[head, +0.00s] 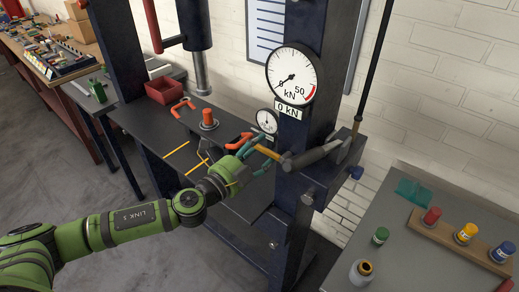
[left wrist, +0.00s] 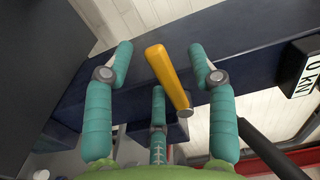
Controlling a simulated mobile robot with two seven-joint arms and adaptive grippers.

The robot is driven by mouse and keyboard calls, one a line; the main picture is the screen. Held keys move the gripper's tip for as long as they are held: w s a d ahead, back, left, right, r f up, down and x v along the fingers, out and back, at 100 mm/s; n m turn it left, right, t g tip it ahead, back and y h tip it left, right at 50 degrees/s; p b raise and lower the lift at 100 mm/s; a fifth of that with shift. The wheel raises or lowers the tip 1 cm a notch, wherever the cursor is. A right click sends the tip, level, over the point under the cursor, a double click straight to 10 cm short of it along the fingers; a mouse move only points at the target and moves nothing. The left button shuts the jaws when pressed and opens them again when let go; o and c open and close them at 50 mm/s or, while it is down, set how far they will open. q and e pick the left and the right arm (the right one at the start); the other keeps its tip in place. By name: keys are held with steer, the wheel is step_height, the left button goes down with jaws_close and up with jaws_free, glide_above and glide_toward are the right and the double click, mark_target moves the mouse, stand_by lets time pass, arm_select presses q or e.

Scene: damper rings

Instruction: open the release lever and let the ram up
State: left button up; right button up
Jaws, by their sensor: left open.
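In the left wrist view the yellow handle (left wrist: 166,75) slants between my fingers. My left gripper (head: 262,150) is at the lever; its teal fingers are open. In the left wrist view the gripper (left wrist: 160,62) has fingers on both sides of the handle, with visible gaps. The ram (head: 199,72) hangs above the press bed (head: 150,128), clear of an orange-topped piece (head: 208,118). The large gauge (head: 291,74) points near zero; the label (head: 291,112) reads 0 kN.
A side table (head: 415,240) at right holds several small bottles.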

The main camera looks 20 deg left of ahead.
arm_select(q)
steer(key=shift+v, duration=0.85)
steer(key=b+v, duration=0.3)
steer(key=v, duration=0.3)
stand_by(0.5)
